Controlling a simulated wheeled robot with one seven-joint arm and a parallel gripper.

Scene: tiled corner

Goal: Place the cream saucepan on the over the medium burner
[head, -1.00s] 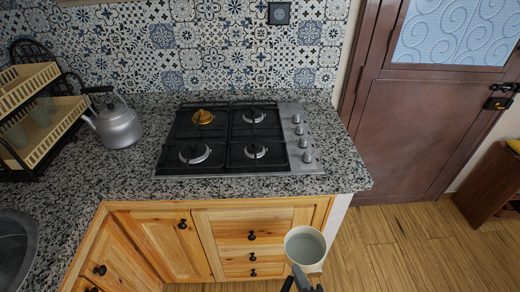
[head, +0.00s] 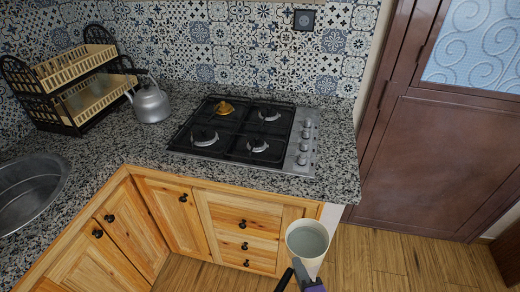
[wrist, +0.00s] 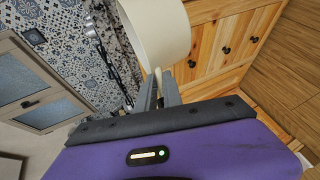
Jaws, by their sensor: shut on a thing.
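The cream saucepan (head: 307,241) is held in the air in front of the counter, at the lower middle right of the head view. Its opening faces up toward the head camera and its inside looks empty. My gripper (head: 299,268) is shut on its handle, below the pan in the picture. In the wrist view the pan (wrist: 157,32) fills the top middle, and my gripper's fingers (wrist: 160,92) close on the handle. The black and steel hob (head: 237,139) lies on the counter beyond the pan, with several burners. One burner is brass-coloured (head: 225,108); the others are silver.
A grey kettle (head: 151,103) stands left of the hob. A two-tier dish rack (head: 72,88) and a sink (head: 28,188) are further left. Wooden cabinets (head: 240,228) form the counter front. A brown door (head: 440,130) stands at the right. The hob holds no cookware.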

